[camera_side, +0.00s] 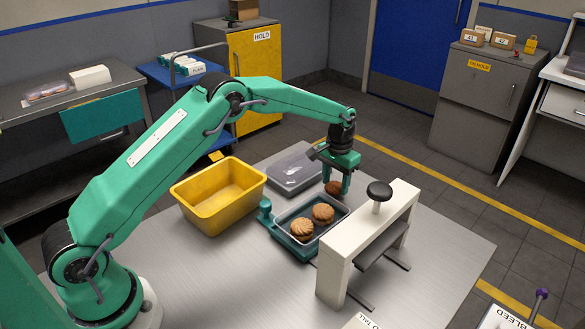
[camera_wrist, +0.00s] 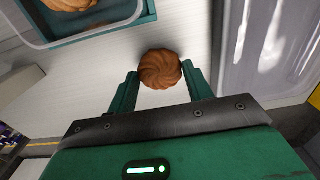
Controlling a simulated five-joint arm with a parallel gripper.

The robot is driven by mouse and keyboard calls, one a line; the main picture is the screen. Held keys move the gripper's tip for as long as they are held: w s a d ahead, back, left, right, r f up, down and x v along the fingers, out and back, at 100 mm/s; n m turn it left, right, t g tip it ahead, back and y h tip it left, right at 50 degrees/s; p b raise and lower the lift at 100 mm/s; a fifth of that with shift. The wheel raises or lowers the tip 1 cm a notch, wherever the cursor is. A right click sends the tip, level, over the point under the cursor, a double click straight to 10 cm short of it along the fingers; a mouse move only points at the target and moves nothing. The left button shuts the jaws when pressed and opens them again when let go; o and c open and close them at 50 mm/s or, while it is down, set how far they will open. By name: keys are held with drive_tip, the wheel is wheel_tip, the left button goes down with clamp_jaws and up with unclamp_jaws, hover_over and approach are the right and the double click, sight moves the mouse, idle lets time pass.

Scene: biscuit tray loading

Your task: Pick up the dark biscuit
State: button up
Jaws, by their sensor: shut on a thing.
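The dark biscuit (camera_side: 333,187) is round with swirled ridges and a deeper brown than the others. In the wrist view the biscuit (camera_wrist: 160,69) sits between the two green fingers of my gripper (camera_wrist: 160,82). In the side view my gripper (camera_side: 337,185) points down just beyond the tray's far right end, shut on the biscuit. Whether the biscuit touches the table is unclear. The clear tray (camera_side: 290,218) in a green holder has two lighter biscuits (camera_side: 302,229) (camera_side: 323,212) in it. The tray's corner (camera_wrist: 95,38) shows at the upper left of the wrist view.
A yellow bin (camera_side: 213,222) stands left of the tray. A grey lidded container (camera_side: 292,170) lies behind it. A white frame with a black knob (camera_side: 379,192) stands close at the right, an obstacle beside my gripper. The metal table is bare at the front left and far right.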

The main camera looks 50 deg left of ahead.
drive_tip(key=r, duration=0.2)
drive_tip(key=shift+s+d+r, duration=0.1)
drive_tip(key=shift+d+r, duration=0.15)
drive_tip(key=shift+r, duration=0.05)
drive_tip(key=s+d+r, duration=0.6)
drive_tip(key=d, duration=0.3)
drive_tip(key=shift+s+d+r, duration=0.15)
drive_tip(key=shift+r, duration=0.1)
